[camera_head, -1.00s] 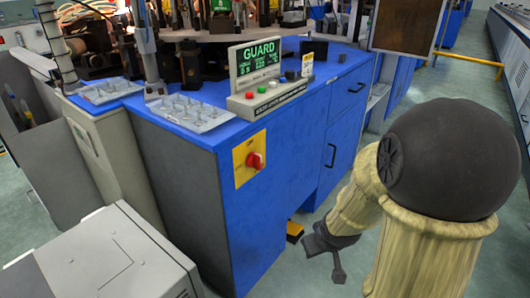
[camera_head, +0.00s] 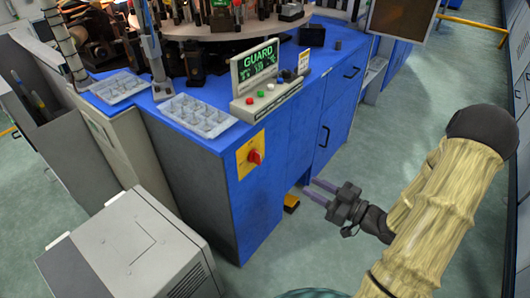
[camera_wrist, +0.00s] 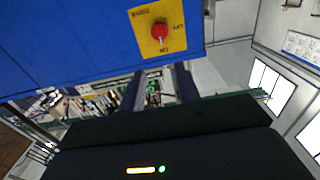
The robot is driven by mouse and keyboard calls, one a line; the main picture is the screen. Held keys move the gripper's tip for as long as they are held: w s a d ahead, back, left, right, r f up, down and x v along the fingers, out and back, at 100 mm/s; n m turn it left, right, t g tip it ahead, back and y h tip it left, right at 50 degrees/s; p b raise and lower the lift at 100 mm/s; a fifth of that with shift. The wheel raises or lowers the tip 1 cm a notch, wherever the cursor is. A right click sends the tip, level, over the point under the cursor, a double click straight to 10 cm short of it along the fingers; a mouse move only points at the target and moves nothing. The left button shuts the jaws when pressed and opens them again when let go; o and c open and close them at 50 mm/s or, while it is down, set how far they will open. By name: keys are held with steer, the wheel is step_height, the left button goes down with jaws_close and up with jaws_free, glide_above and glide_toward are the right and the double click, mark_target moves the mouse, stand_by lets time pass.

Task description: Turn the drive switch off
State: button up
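The drive switch is a red rotary knob (camera_head: 254,157) on a yellow plate (camera_head: 243,167) on the front of the blue machine cabinet (camera_head: 214,190). In the wrist view the red knob (camera_wrist: 159,30) sits on its yellow plate at the top, with lettering on the plate around it. My gripper (camera_head: 314,190) is in front of the cabinet, lower and to the right of the switch, apart from it. Its two fingers are spread with nothing between them. In the wrist view the fingers (camera_wrist: 160,88) point toward the area just below the plate.
A control box (camera_head: 265,95) with a GUARD screen and coloured buttons stands on the cabinet top. Clear plastic trays (camera_head: 196,117) lie beside it. A grey box unit (camera_head: 130,250) stands at the lower left. A yellow pedal (camera_head: 291,203) is at the cabinet base. The floor at right is open.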

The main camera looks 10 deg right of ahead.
steer(key=shift+w+a+f, duration=0.1)
steer(key=b, duration=0.3)
glide_toward(256, 158)
steer(key=x, duration=0.7)
steer(key=shift+w, duration=0.25)
steer(key=shift+f, duration=0.1)
jaws_close()
